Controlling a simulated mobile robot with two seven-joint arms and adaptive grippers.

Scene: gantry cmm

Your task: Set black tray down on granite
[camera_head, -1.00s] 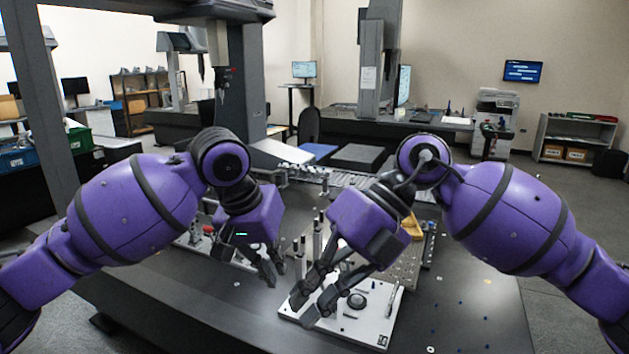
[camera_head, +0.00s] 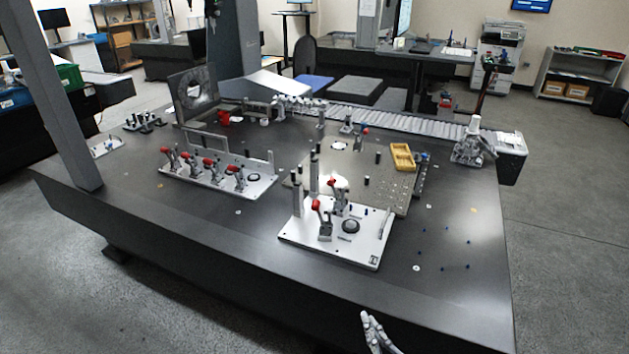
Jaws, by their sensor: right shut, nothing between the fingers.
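The dark granite table (camera_head: 200,255) fills the middle of the view, with its front edge towards me. My right gripper (camera_head: 372,322) shows only in part at the bottom edge, in front of the table's front edge. Its grey fingers are together with nothing between them. My left gripper is out of view. I cannot make out a black tray on the granite or in the right gripper.
A white fixture plate (camera_head: 300,236) with a red-handled clamp stands near the front. A plate with several red clamps (camera_head: 250,186) is left of it. The granite's front left is clear.

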